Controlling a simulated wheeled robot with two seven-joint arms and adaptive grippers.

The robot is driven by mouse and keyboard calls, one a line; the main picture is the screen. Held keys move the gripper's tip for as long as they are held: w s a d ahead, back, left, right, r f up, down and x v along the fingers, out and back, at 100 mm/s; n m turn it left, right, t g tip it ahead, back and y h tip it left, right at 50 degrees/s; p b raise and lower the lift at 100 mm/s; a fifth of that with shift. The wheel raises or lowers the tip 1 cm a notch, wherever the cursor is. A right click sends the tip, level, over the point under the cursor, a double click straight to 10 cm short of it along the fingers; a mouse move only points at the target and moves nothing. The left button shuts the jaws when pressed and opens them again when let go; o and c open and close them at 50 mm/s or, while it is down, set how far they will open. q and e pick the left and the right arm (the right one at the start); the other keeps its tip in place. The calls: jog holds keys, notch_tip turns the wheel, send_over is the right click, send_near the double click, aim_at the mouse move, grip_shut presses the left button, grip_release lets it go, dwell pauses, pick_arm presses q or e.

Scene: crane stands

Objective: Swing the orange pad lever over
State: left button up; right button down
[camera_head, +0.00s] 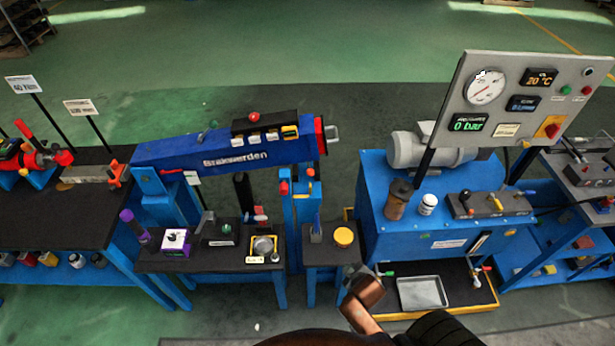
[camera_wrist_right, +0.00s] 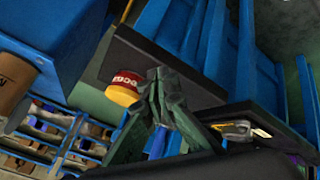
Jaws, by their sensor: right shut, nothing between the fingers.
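A dark control box (camera_head: 487,203) on the blue pump unit carries a black-knobbed lever (camera_head: 465,196), an orange-yellow lever (camera_head: 496,204) and a blue-tipped lever (camera_head: 528,193). The orange-yellow one looks like the pad lever, but its pad is too small to make out. My right gripper (camera_head: 362,272) is low, left of the pump unit and well apart from the box. In the right wrist view its fingers (camera_wrist_right: 165,88) are shut and empty. The levers do not show there. My left gripper is not in view.
A yellow-lidded tin (camera_head: 343,237) stands on the small table beside my right gripper; it also shows in the wrist view (camera_wrist_right: 124,90). A brown bottle (camera_head: 398,199) and white jar (camera_head: 428,204) stand left of the control box. A gauge panel (camera_head: 520,95) rises behind it.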

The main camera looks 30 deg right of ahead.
jog(key=w+d+r+n+t+y+p, duration=0.1)
jog(key=w+d+r+n+t+y, duration=0.1)
jog(key=w+r+n+t, duration=1.45)
jog(key=w+r+m+g, duration=0.2)
jog(key=w+g, duration=0.4)
jog(key=w, duration=0.8)
jog(key=shift+w+d+r, duration=0.25)
jog(key=shift+w+r, duration=0.15)
jog(key=shift+r, duration=0.2)
